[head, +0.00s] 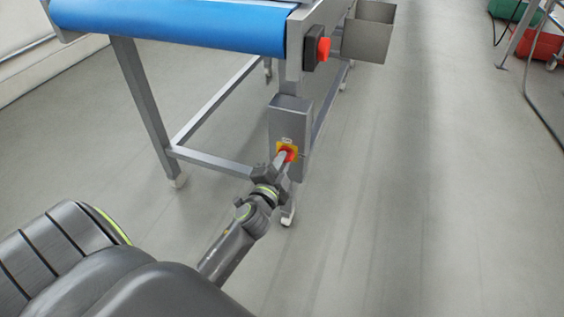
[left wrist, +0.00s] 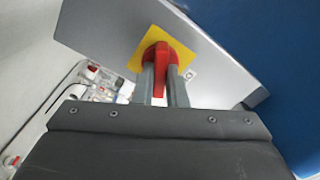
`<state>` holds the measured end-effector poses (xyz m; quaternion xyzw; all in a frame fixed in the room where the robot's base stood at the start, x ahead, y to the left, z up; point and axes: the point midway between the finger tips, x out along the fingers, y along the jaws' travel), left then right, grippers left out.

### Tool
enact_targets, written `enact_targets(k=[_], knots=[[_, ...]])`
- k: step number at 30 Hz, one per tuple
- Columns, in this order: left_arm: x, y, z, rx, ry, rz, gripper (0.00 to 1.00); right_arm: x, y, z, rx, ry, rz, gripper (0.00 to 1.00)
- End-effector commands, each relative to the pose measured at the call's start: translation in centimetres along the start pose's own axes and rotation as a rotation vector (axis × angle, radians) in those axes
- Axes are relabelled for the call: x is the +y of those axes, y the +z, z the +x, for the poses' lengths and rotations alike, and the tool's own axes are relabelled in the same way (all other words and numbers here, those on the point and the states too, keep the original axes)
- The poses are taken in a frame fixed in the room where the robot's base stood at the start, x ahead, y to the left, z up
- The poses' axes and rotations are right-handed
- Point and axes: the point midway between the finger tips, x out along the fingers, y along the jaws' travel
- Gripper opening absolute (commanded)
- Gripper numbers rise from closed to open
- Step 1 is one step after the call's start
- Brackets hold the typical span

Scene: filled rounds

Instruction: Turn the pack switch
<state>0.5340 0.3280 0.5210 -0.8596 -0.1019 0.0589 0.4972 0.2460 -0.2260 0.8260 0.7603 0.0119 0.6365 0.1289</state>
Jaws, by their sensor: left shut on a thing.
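The pack switch (head: 290,150) is a red rotary handle on a yellow plate, low on a grey box (head: 289,118) fixed to the leg of the conveyor frame. In the left wrist view the red handle (left wrist: 157,58) stands in front of the yellow plate (left wrist: 176,45). My left gripper (head: 283,164) is shut on the red handle, one finger on each side of it in the left wrist view (left wrist: 161,84). The fingers hide part of the handle. My right gripper is not in view.
A blue conveyor belt (head: 180,25) runs above on a grey frame with castors. A red button (head: 323,49) on a dark box and a metal bin (head: 368,35) sit higher up. The floor to the right (head: 440,200) is clear. A green crate and a red crate (head: 543,44) stand far right.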

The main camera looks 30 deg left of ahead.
Motion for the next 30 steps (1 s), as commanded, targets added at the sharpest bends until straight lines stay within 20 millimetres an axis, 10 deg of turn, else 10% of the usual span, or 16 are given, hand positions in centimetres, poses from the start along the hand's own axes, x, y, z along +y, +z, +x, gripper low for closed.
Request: enact_targets(k=[7, 19, 30], knots=[[0.0, 0.0, 0.0, 0.001, 0.000, -0.002, 0.33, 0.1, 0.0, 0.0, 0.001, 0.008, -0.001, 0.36], [0.0, 0.0, -0.6, 0.000, 0.001, -0.002, 0.34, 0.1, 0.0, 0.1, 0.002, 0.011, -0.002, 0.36], [0.2, 0.1, -7.3, -0.004, 0.003, -0.004, 0.34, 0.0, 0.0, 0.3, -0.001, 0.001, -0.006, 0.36]])
